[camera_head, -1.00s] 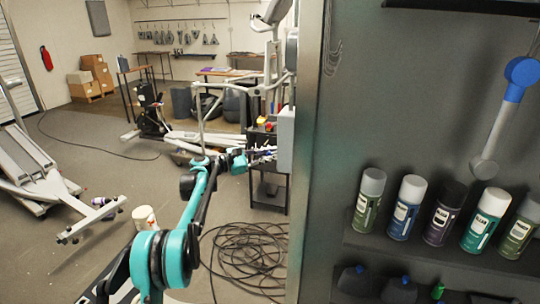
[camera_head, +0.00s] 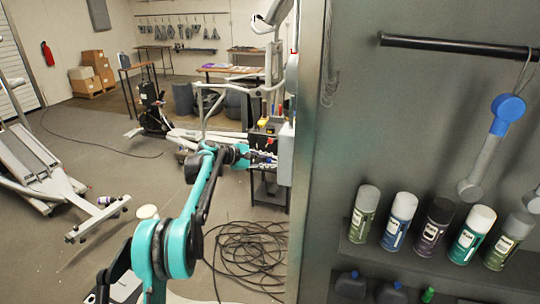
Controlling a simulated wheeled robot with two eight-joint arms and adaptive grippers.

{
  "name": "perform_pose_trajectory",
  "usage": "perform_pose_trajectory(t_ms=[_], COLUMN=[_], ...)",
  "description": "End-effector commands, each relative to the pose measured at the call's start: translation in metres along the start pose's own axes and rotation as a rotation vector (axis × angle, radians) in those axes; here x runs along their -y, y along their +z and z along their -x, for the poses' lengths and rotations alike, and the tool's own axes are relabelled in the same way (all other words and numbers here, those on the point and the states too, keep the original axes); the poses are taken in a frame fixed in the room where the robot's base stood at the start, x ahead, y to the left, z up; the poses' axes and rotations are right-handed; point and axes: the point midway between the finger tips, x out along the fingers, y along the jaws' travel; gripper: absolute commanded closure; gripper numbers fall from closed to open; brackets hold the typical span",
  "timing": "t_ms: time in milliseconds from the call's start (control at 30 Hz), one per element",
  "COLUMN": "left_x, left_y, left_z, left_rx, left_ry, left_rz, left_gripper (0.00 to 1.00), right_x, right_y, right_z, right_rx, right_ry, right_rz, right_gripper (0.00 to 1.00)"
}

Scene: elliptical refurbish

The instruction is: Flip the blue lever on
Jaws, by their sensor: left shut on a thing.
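My left arm reaches in from the bottom left, and its teal and black gripper (camera_head: 264,156) is at the left side of a grey box (camera_head: 286,155) on the edge of the dark panel. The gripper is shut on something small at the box. My right gripper is out of view.
A shelf of spray cans (camera_head: 436,228) and a hanging blue-headed tool (camera_head: 509,107) are on the dark panel (camera_head: 400,110) at right. A black cable coil (camera_head: 245,250) lies on the floor below. A small cart (camera_head: 268,190) stands behind the gripper.

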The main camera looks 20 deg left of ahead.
Motion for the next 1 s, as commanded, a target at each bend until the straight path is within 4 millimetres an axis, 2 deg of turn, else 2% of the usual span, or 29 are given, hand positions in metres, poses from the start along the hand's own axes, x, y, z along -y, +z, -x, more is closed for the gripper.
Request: perform_pose_trajectory(t_ms=[33, 100, 400, 1000], left_x=[-0.006, -0.008, -0.012, -0.013], left_y=[0.007, 0.009, 0.014, 0.016], left_z=[0.003, 0.004, 0.004, 0.004], left_rx=[-0.027, -0.068, -0.211, -0.299], left_ry=[-0.013, -0.033, -0.105, -0.149], left_rz=[-0.026, -0.066, -0.204, -0.289], left_gripper=[1.00, 1.00, 1.00, 1.00], right_x=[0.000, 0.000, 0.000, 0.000], right_y=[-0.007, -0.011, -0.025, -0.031], right_z=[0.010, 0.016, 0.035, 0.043], right_rx=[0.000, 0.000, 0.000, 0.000], right_ry=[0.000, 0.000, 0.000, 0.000], right_rz=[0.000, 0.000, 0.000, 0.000], right_gripper=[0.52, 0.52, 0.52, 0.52])
